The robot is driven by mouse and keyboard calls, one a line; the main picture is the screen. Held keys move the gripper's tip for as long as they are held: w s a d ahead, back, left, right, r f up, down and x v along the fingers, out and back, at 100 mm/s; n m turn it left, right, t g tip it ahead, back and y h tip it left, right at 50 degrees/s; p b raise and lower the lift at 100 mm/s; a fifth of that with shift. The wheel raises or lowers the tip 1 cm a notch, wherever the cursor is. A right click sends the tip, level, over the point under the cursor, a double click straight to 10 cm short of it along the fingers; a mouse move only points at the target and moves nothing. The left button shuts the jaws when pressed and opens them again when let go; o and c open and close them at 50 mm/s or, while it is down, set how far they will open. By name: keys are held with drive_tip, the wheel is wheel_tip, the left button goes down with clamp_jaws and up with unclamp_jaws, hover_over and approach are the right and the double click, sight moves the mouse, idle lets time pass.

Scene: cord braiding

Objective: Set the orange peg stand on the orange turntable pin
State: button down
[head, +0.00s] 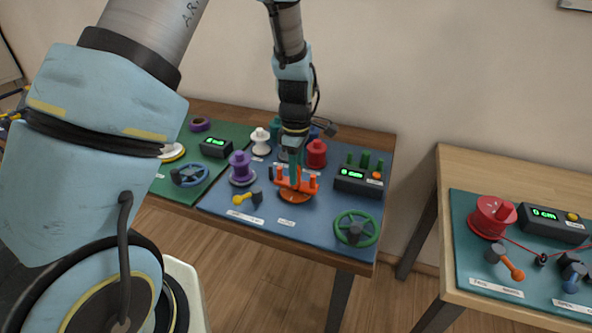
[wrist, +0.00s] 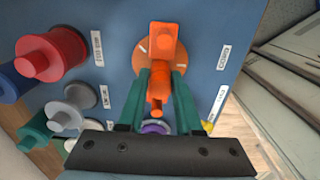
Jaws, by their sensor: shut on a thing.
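The orange peg stand (head: 306,183) is an orange bar with short upright pegs. It also shows in the wrist view (wrist: 162,45), where the green fingers of my gripper (wrist: 157,98) are closed around its near part. In the head view my gripper (head: 294,172) points down at the stand. The orange turntable (head: 295,196) is a flat orange disc on the blue mat, directly below the stand; its edge shows in the wrist view (wrist: 141,57). The stand covers the turntable pin, so I cannot tell whether the stand is seated or held just above.
A purple spool (head: 240,168) stands left and a red spool (head: 316,153) behind. A yellow-handled crank (head: 246,198) is at front left. A green handwheel (head: 356,228) and a dark display box (head: 357,180) are on the right. Bare blue mat (head: 310,222) lies in front.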

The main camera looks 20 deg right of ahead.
drive_tip(key=shift+f+b, duration=0.35)
drive_tip(key=shift+f, duration=0.35)
drive_tip(key=c, duration=0.5)
unclamp_jaws()
drive_tip(key=shift+r, duration=0.2)
drive_tip(key=shift+r+p, duration=3.3)
drive_tip(key=shift+r, duration=0.65)
drive_tip(key=shift+f, duration=0.1)
